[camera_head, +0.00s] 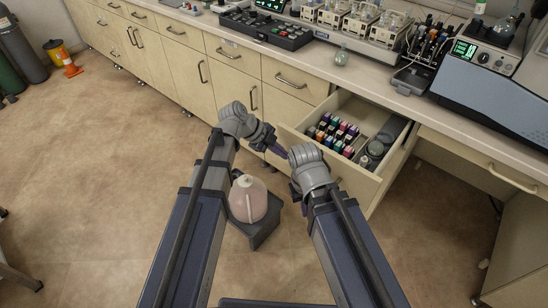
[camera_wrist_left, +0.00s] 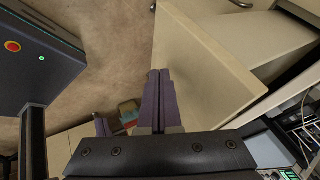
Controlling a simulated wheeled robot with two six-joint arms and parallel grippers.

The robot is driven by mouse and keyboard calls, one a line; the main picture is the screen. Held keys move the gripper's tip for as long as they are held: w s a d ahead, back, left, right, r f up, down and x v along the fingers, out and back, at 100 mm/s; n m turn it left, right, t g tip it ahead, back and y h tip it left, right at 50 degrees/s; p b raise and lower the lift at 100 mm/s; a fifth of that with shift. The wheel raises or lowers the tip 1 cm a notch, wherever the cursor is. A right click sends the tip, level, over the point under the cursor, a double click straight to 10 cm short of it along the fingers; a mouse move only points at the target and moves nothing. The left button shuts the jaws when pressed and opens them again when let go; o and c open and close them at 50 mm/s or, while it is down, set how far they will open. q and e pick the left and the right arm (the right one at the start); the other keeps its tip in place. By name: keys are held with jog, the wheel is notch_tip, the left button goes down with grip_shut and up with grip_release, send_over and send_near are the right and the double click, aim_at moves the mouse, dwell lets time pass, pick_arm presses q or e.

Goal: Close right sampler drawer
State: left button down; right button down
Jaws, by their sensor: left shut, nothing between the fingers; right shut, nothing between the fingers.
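The right sampler drawer (camera_head: 363,108) stands pulled out from under the counter in the head view, with several coloured vials (camera_head: 333,134) and grey containers inside. Its pale front panel also fills the upper middle of the left wrist view (camera_wrist_left: 205,65). My left gripper (camera_head: 281,152) is shut and empty, its purple fingers close to the drawer front's left part. In the left wrist view the left fingertips (camera_wrist_left: 160,73) lie beside the panel; I cannot tell if they touch. My right gripper (camera_head: 308,172) is in front of the drawer front, its fingers hidden by its own wrist.
The counter above carries a spectrometer (camera_head: 500,80), a black sample box (camera_head: 266,28) and glassware. Closed cabinets (camera_head: 180,65) run to the left. A pinkish container (camera_head: 248,198) stands on a dark block below my arms.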

aim_at(331, 108)
pick_arm(q)
jog(key=shift+w+d, duration=0.25)
jog(key=shift+w, duration=0.15)
jog(key=w+d, duration=0.5)
jog(key=w, duration=0.2)
jog(key=w+d, duration=0.6)
jog(key=w, duration=0.2)
jog(key=w+d, duration=0.5)
jog(key=w, duration=0.2)
jog(key=shift+w+d, duration=0.35)
jog(key=shift+w, duration=0.05)
